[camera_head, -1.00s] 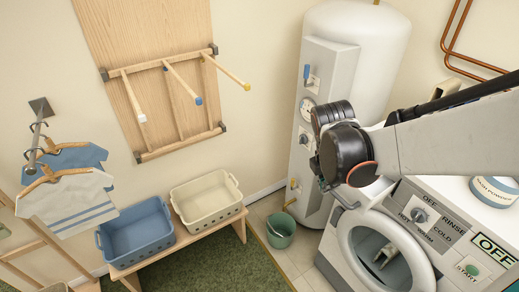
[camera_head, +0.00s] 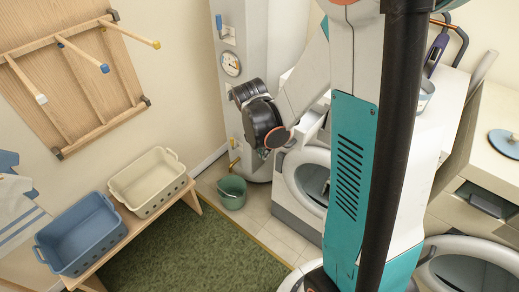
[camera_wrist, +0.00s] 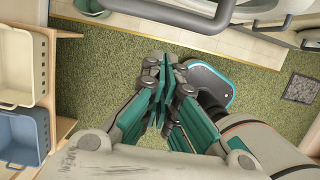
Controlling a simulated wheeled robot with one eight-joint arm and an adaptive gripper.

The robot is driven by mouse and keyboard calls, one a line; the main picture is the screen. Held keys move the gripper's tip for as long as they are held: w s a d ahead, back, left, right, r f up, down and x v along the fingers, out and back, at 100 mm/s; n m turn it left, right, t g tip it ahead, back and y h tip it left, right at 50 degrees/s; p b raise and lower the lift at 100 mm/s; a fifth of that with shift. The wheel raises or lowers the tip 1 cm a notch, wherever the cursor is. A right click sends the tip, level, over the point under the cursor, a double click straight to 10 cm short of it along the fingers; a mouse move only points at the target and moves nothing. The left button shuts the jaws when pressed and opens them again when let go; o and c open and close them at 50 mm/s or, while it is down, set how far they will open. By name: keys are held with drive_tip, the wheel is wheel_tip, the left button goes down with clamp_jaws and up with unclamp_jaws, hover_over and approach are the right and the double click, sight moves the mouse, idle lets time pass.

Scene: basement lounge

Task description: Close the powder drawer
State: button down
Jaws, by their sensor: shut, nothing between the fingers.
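The white washing machine (camera_head: 283,208) stands behind my arm in the head view, its round door (camera_head: 300,180) partly showing. My arm hides its control panel and the powder drawer area there, so I cannot tell how far the drawer stands out. In the wrist view a grey bar handle (camera_wrist: 185,12) crosses the top edge, just beyond my fingertips; it may be the drawer's handle. My gripper (camera_wrist: 169,72) is shut and empty, pointing toward that bar with a visible gap. In the head view its fingers are mostly hidden behind the black wrist.
A green bucket (camera_head: 231,191) stands on the tiles left of the machine. A blue basket (camera_head: 80,235) and a cream basket (camera_head: 150,182) sit on a wooden bench. Green rug (camera_head: 185,255) is clear.

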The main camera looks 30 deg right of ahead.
drive_tip(key=shift+w+d+r, duration=0.15)
drive_tip(key=shift+d, duration=0.4)
drive_tip(key=shift+w+d+r, duration=0.1)
drive_tip(key=shift+w+d, duration=0.05)
drive_tip(key=shift+d, duration=0.35)
drive_tip(key=w+d, duration=0.1)
drive_tip(key=d, duration=0.3)
drive_tip(key=w+d+b, duration=0.1)
drive_tip(key=w+d, duration=0.1)
drive_tip(key=d, duration=0.3)
drive_tip(key=w+d, duration=0.2)
drive_tip(key=d, duration=0.2)
drive_tip(key=shift+d, duration=0.35)
